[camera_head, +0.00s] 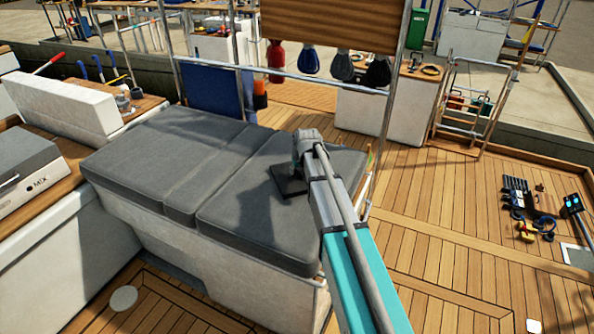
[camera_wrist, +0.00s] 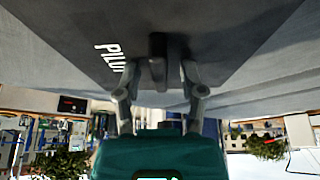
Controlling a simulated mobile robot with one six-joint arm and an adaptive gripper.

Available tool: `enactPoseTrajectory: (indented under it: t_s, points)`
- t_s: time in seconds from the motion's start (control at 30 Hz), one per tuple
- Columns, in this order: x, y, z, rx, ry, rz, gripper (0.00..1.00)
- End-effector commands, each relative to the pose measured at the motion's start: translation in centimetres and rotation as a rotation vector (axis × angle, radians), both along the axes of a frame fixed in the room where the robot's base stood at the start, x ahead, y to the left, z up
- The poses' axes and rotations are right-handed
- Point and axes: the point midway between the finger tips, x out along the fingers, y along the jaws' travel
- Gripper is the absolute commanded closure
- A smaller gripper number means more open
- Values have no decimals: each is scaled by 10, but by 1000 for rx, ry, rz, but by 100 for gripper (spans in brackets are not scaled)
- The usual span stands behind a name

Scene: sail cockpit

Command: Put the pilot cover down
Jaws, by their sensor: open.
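The pilot cover (camera_head: 288,186) is a dark, flat, square panel that appears to lie on the right section of the grey cushion (camera_head: 255,232). In the wrist view, the cover (camera_wrist: 215,50) carries white lettering, partly hidden, that begins "PILO". A dark upright handle (camera_wrist: 157,62) stands on it. My gripper (camera_wrist: 158,78) is open, with one finger on each side of the handle and a visible gap at both sides. In the head view, my gripper (camera_head: 295,168) is over the cover and mostly hidden by my arm.
A grey MIX case (camera_head: 28,172) sits on the wooden counter at left. A metal rail frame (camera_head: 290,75) stands behind the cushion, with hanging bags (camera_head: 342,66). Tools (camera_head: 520,205) lie on the deck at right. The left cushion sections and much of the deck are clear.

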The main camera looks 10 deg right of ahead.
Motion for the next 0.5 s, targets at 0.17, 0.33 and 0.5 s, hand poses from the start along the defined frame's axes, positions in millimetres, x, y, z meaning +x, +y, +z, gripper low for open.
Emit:
enactPoseTrajectory:
  t_s: [0.17, 0.33, 0.5]
  points:
    - [0, 0, 4, 0, 0, 0, 48]
    - [-3, -1, 12, 0, 0, 0, 48]
    - [-8, -1, 25, 0, 0, 0, 48]
